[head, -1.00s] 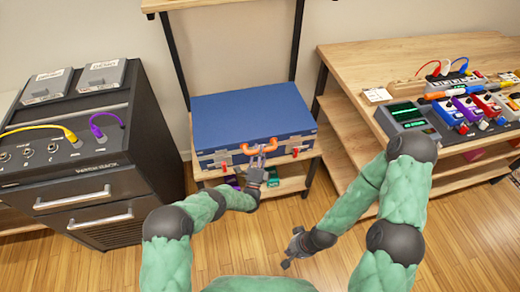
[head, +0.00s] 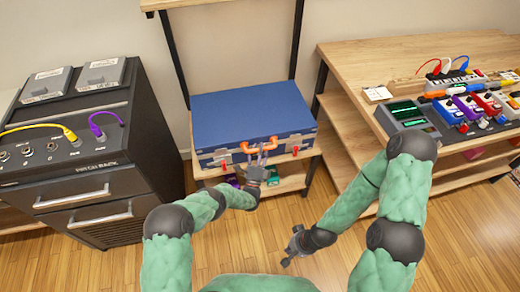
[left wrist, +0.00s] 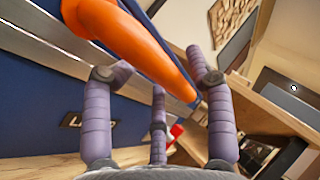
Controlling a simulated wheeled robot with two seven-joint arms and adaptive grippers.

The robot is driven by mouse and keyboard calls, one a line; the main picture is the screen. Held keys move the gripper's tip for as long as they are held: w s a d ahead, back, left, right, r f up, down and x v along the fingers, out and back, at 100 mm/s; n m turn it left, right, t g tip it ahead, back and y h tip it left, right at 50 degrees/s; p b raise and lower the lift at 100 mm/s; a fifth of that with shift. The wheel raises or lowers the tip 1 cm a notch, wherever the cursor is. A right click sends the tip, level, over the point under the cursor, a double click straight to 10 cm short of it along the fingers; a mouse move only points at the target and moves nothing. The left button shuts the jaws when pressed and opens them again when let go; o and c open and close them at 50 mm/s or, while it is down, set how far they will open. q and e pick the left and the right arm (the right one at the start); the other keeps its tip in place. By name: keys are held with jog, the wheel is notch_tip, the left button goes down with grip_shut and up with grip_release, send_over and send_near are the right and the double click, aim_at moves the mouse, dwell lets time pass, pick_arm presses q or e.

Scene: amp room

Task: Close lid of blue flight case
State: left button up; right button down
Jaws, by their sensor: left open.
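The blue flight case (head: 252,112) sits on a low wooden shelf with its lid lying flat and down. Its orange handle (head: 243,147) is at the middle of the front, with a red latch (head: 228,160) to the left and another red latch (head: 295,150) to the right. My left gripper (head: 262,153) is open in front of the handle. In the left wrist view, the orange handle (left wrist: 130,40) runs close beyond the spread purple fingers (left wrist: 158,100); I cannot tell if they touch it. My right gripper (head: 292,252) hangs low over the floor, away from the case; its fingers are too small to read.
A black cabinet (head: 85,170) with drawers and cables stands left of the shelf. A wooden desk (head: 400,62) with pedals and a small keyboard stands to the right. Black shelf posts rise behind the case. The wooden floor (head: 220,250) in front is clear.

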pick_arm(q)
jog(key=v, duration=1.2)
dwell(0.3)
jog(key=w+a+f+n+g+y+p, duration=0.1)
jog(key=w+a+f+n+g+p, duration=0.2)
jog(key=n+g, duration=0.45)
jog(key=s+a+r+n+g+p, duration=0.1)
jog(key=s+r+n+g+p, duration=0.1)
jog(key=s+n+g, duration=0.6)
jog(key=s+a+r+n+g+p, duration=0.1)
jog(key=s+r+n+g, duration=0.4)
jog(key=s, duration=1.8)
jog(key=n+g+p, duration=0.1)
jog(key=n+g, duration=0.2)
jog(key=n, duration=0.2)
jog(key=shift+s, duration=0.3)
jog(key=shift+a+r, duration=0.1)
